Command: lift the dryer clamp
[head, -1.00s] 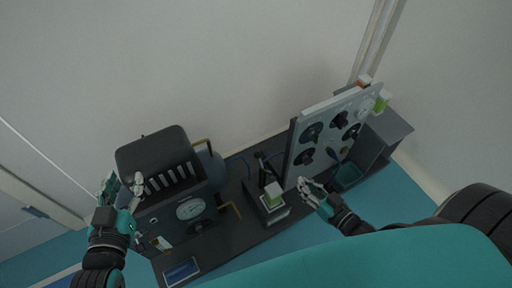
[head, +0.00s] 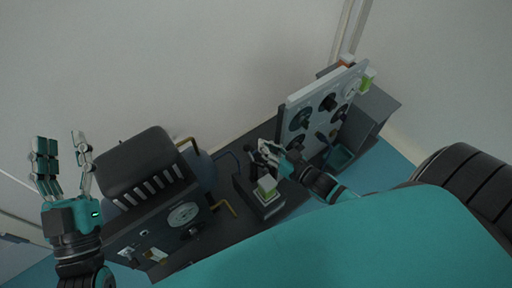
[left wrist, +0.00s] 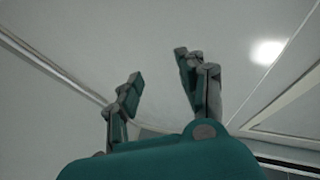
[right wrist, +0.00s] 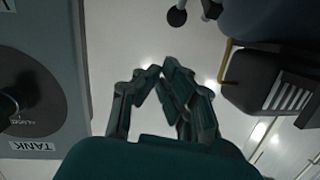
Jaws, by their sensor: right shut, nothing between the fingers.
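No part is clearly recognisable as the dryer clamp. My right gripper (head: 266,148) is shut and empty, just above this box and in front of part of the upright. In the right wrist view its fingertips (right wrist: 155,70) meet, and a dark round knob (right wrist: 177,17) is beyond them. My left gripper (head: 62,140) is raised, open and empty, left of the dark machine; its fingers (left wrist: 160,75) stand apart in the left wrist view.
A dark machine with a slotted top (head: 145,165) and a round gauge (head: 184,215) stands on the left. A pale panel with several black dials (head: 327,102) stands at the right; a TANK label (right wrist: 38,147) shows close by in the right wrist view.

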